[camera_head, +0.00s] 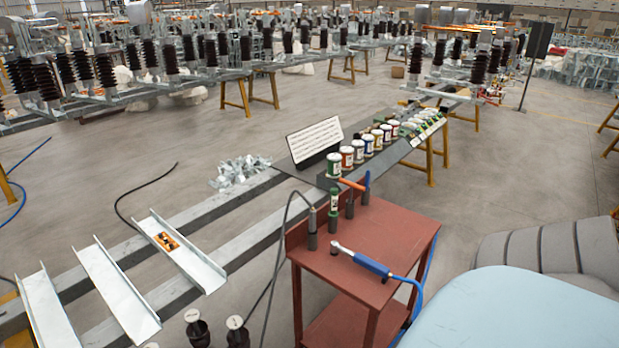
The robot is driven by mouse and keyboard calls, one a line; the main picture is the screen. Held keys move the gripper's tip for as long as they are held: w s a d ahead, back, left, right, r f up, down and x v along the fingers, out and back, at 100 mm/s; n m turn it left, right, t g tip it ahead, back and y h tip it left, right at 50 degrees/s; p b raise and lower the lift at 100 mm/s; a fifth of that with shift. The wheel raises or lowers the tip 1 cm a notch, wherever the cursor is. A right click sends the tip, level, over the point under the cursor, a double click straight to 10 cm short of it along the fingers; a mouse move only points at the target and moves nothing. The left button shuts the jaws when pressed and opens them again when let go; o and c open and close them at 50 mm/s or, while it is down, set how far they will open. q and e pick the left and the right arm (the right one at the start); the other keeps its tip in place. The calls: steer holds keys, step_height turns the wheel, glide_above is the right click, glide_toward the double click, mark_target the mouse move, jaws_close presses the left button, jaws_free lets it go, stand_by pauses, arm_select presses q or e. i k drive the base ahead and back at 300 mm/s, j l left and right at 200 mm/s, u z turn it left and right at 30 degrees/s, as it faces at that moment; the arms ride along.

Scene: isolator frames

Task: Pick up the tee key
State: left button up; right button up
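A red tool cart (385,235) stands right of centre. Several tools stand upright in dark holders at its back left edge. One has an orange crosswise handle (352,184) on top and looks like the tee key, though it is too small to be sure. A green bottle-like item (334,202) and a grey cylindrical tool with a dark cable (312,220) stand to the left. Neither of my grippers is in view.
A blue-handled ratchet-like tool (371,265) with a blue hose lies across the cart's front. A row of paint cans (334,165) and a white sign (315,141) stand behind. Grey beams (230,255) lie to the left. The cart top's right part is clear.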

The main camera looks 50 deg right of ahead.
mark_target(352, 184)
steer(key=l+u, duration=0.2)
steer(key=l, duration=0.15)
steer(key=k+l+u, duration=0.15)
steer(key=l, duration=0.2)
steer(key=k+l+u, duration=0.3)
steer(key=l, duration=0.3)
steer(key=k+l+u, duration=0.1)
steer(key=l, duration=0.25)
steer(key=k+l, duration=0.1)
steer(key=l, duration=0.3)
steer(key=k+l, duration=0.2)
steer(key=l, duration=0.2)
steer(key=k+l+u, duration=0.1)
steer(key=l, duration=0.3)
steer(key=k+l, duration=0.25)
steer(key=l, duration=0.15)
steer(key=k+l, duration=0.2)
steer(key=l, duration=0.2)
steer(key=k+l+u, duration=0.1)
steer(key=l, duration=0.3)
steer(key=k, duration=0.1)
